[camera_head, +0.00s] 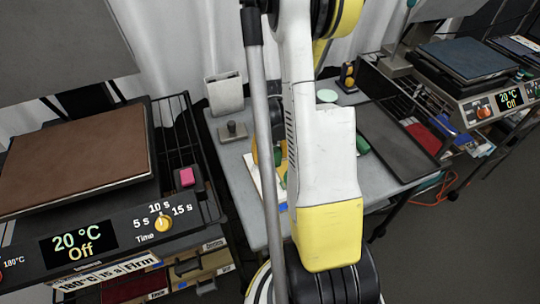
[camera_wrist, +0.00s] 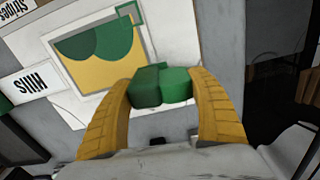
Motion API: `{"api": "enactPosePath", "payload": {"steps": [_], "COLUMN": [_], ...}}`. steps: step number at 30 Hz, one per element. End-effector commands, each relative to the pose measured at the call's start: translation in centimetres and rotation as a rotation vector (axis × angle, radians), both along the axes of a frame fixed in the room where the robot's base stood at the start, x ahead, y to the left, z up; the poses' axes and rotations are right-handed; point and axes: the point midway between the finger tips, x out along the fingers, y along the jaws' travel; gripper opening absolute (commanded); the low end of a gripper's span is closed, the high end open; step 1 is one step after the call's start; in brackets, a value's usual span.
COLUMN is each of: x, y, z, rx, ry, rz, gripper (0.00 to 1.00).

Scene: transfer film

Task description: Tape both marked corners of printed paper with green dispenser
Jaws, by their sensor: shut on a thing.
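The printed paper (camera_wrist: 92,72) lies flat on the grey table, with green hills on yellow inside a white border. A green outlined corner mark (camera_wrist: 126,9) shows at its upper right in the wrist view. A second marked corner is not clear to me. My gripper (camera_wrist: 160,82) has its yellow fingers closed on both sides of the green dispenser (camera_wrist: 176,86), above the table near the paper's edge. In the head view my arm hides most of the gripper and paper; a strip of white sheet (camera_head: 254,180) shows to the left.
Upside-down labels read "Hills" (camera_wrist: 27,85) and "Stripes" (camera_wrist: 14,10). In the head view a heat press (camera_head: 80,155) stands left of the table (camera_head: 225,165). A green object (camera_head: 362,146) and dark tray (camera_head: 398,138) lie right of my arm. The table's front left is clear.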

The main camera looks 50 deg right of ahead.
Motion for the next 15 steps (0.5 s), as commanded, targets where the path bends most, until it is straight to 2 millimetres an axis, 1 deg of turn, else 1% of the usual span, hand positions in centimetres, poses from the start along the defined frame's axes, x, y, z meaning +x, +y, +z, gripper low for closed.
{"api": "enactPosePath", "payload": {"steps": [10,15], "x": [0.0,0.0], "y": [0.0,0.0], "z": [0.1,1.2], "rx": [0.001,0.0], "ry": [0.001,0.0], "rz": [0.0,0.0], "gripper": [0.43,0.43]}}
